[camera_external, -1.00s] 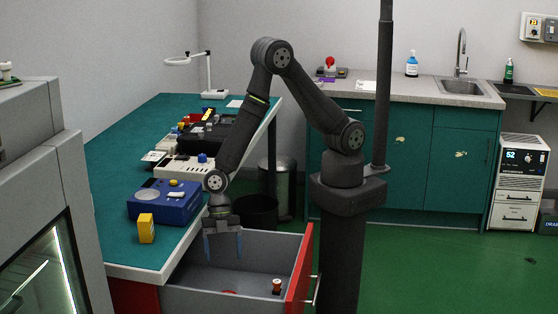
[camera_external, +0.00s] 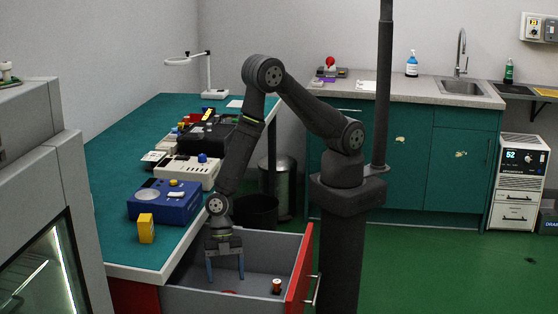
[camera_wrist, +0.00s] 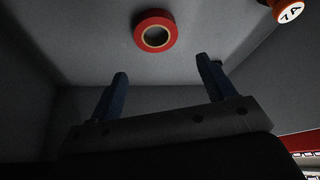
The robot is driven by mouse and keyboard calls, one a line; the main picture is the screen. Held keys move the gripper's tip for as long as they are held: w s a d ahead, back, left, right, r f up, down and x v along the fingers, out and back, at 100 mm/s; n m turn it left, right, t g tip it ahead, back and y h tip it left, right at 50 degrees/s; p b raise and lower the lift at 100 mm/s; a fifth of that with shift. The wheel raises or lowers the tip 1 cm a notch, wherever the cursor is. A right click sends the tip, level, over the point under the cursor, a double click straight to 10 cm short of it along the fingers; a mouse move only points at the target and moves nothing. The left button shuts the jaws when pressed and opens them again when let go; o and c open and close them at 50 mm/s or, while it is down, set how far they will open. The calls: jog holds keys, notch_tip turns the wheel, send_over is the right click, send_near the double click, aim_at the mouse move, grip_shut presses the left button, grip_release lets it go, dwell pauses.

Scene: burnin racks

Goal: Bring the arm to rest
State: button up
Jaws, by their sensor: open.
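My gripper (camera_external: 225,267) points down inside the open drawer (camera_external: 200,299) below the green-topped bench. Its two blue fingers are spread apart with nothing between them. In the wrist view my gripper (camera_wrist: 165,85) is also open and empty. A red ring-shaped roll (camera_wrist: 155,32) lies on the drawer floor just beyond the fingertips, apart from them. In the external view only a sliver of that roll shows near the fingertips. My arm is bent, with its elbow raised above the bench edge.
An orange-and-white cylinder (camera_external: 277,286) stands in the drawer, right of my gripper. The drawer's red front (camera_external: 301,272) and grey walls surround my fingers. A blue device (camera_external: 165,202) and a yellow block (camera_external: 146,228) sit on the bench (camera_external: 115,220) nearby.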

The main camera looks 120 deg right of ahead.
jog(key=shift+a+f, duration=0.1)
jog(key=shift+f, duration=0.75)
notch_tip(320, 180, up, 36)
jog(key=d, duration=0.1)
jog(key=shift+w+d+f, duration=0.2)
jog(key=shift+w+f, duration=0.05)
jog(key=shift+w, duration=0.05)
